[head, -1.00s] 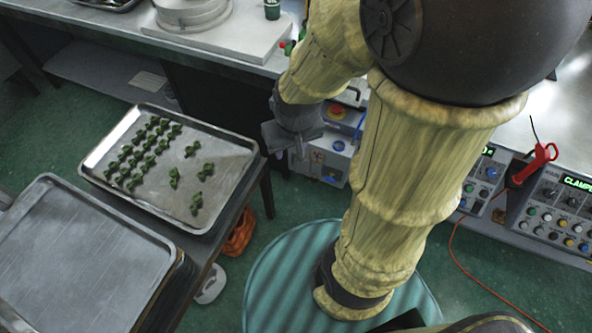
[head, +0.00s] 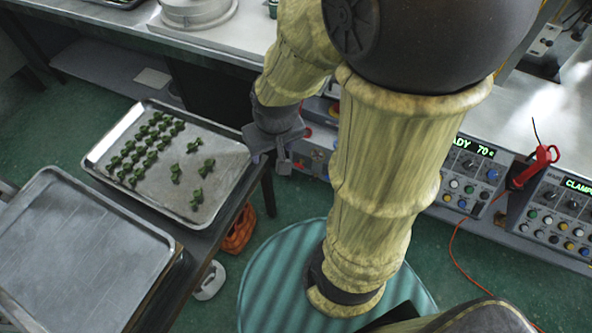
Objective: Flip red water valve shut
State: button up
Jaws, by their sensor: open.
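I cannot make out the red water valve for certain in the head view; my arm covers much of the bench edge and the machine behind it. My gripper (head: 272,158) hangs at the end of my arm, left of centre, pointing down with its jaws open and nothing seen between them. It shows in front of a grey control box (head: 312,158) with small red parts, too small to identify. I cannot tell how far the gripper is from that box.
A metal tray of green pieces (head: 225,170) lies left of the gripper, and an empty tray (head: 80,250) is nearer. Control panels (head: 462,178) with knobs and lit displays line the right bench. A red-handled tool (head: 535,165) with a cord rests there.

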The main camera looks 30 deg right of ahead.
aim_at(299, 167)
jog(key=w+a+f+m+t+b, duration=0.1)
jog(key=w+f+m+b, duration=0.1)
jog(key=w+f+b, duration=0.35)
jog(key=w+a+f+m+t+h+b, duration=0.1)
jog(key=w+a+f+m+t+b, duration=0.15)
jog(key=f+b, duration=0.6)
jog(key=w+f+m+t+b, duration=0.1)
jog(key=w+f+m+b, duration=0.25)
jog(key=f, duration=0.75)
jog(key=s+d+f+m+t+h+b, duration=0.2)
jog(key=f+h+b, duration=0.4)
jog(key=f+b, duration=0.4)
jog(key=s+d+f+m+t+h+b, duration=0.1)
jog(key=s+d+f+m+h+b, duration=0.1)
jog(key=f+h+b, duration=0.5)
notch_tip(299, 167, down, 4)
jog(key=d+m+b, duration=0.1)
jog(key=b, duration=0.4)
jog(key=shift+t, duration=0.35)
jog(key=shift+s, duration=0.1)
jog(key=b+x, duration=0.4)
jog(key=x, duration=1.3)
jog(key=shift+d+r, duration=0.15)
jog(key=shift+d, duration=0.05)
